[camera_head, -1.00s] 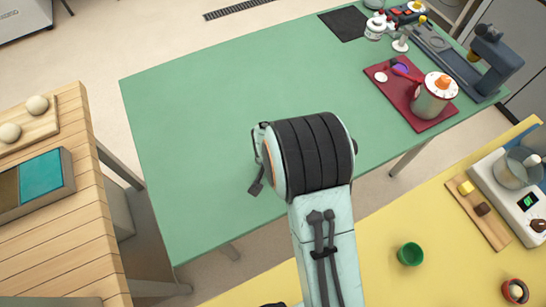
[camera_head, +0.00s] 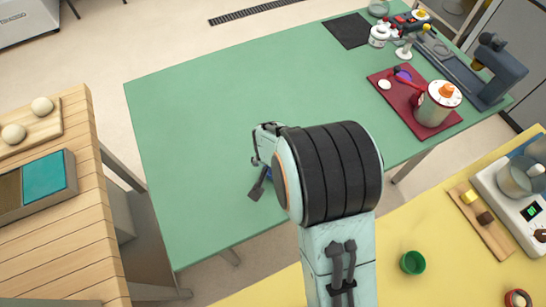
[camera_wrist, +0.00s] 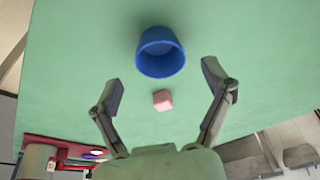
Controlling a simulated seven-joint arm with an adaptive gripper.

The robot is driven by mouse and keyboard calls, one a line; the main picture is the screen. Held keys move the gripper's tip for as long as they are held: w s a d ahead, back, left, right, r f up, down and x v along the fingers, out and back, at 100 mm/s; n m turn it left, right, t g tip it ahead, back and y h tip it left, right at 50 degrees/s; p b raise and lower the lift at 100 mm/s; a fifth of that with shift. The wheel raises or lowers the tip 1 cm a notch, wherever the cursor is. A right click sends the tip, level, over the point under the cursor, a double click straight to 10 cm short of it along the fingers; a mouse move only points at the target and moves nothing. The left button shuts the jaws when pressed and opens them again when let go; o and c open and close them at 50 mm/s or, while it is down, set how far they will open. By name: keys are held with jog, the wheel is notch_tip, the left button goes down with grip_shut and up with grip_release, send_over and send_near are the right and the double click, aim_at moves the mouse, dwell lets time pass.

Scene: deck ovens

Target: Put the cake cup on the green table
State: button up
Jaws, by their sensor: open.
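A blue cup (camera_wrist: 160,62), which looks like the cake cup, stands on the green table (camera_head: 200,120) in the wrist view. A small pink cube (camera_wrist: 162,100) is just nearer to my gripper than the cup. My gripper (camera_wrist: 162,76) is open, with one finger on each side of the view and nothing held between them. The cup appears apart from both fingers. In the head view my arm hides most of this spot; only a sliver of blue (camera_head: 269,174) shows beside a dark finger.
A dark red tray (camera_head: 385,92) with a pot (camera_head: 436,106) stands at the green table's right. A yellow counter (camera_head: 385,285) in front holds a green cup (camera_head: 412,263) and a scale (camera_head: 520,195). A wooden table (camera_head: 60,240) is at left. The green table's left half is clear.

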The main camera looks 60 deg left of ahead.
jog(key=v, duration=0.8)
jog(key=w+d+r+m+h, duration=0.1)
jog(key=w+d+r+m, duration=0.2)
jog(key=d, duration=0.4)
jog(key=w+d+r, duration=0.3)
jog(key=w+d, duration=0.2)
jog(key=d, duration=0.2)
jog(key=w+d+r+m+h, duration=0.1)
jog(key=w+d+r+m, duration=0.1)
jog(key=w+d+r, duration=0.3)
jog(key=s+d+m+g, duration=0.1)
jog(key=s+d+m, duration=0.1)
jog(key=s+d, duration=0.3)
jog(key=s+d+r+m, duration=0.1)
jog(key=s+d+m, duration=0.2)
jog(key=d, duration=1.1)
jog(key=s, duration=0.2)
jog(key=shift+s+g, duration=0.4)
